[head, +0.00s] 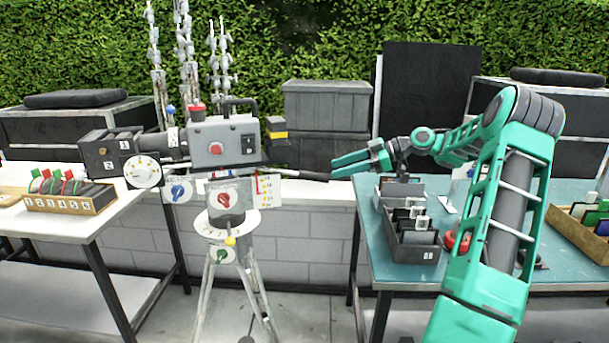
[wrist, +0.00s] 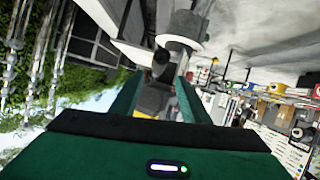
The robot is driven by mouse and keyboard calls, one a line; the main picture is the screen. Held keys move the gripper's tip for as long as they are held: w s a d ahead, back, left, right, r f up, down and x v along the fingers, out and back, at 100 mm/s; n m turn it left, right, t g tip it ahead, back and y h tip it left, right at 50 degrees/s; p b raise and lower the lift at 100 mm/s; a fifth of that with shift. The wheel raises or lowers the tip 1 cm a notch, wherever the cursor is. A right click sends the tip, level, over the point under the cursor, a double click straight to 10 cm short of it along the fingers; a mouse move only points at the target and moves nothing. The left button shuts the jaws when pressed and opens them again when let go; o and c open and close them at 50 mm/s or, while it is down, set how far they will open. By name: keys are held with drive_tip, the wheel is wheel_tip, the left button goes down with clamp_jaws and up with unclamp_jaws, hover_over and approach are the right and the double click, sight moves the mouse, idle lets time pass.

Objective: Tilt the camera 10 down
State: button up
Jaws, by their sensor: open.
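The grey film camera (head: 228,150) stands on a tripod (head: 203,290) between two tables, its lens end to the left. A tilt head with a red knob (head: 224,199) and a small marked plate (head: 269,189) sit under it. A dark pan handle (head: 300,174) reaches out to the right from the head. My gripper (head: 336,166) is open, its fingers pointing left, close to the handle's free end. Whether they touch is unclear. In the wrist view, dark parts show between and beyond my open fingers (wrist: 155,90); I cannot tell which part is the handle tip.
A left table (head: 110,218) holds a wooden box of numbered items (head: 70,197). The right table (head: 370,225) holds grey bins (head: 412,245) and a red item (head: 457,243) under my arm. Grey cases (head: 325,108) and a low block wall stand behind.

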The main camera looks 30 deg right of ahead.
sight(310, 174)
drive_tip(key=x, duration=1.1)
drive_tip(key=shift+d, duration=0.1)
drive_tip(key=shift+c, duration=0.7)
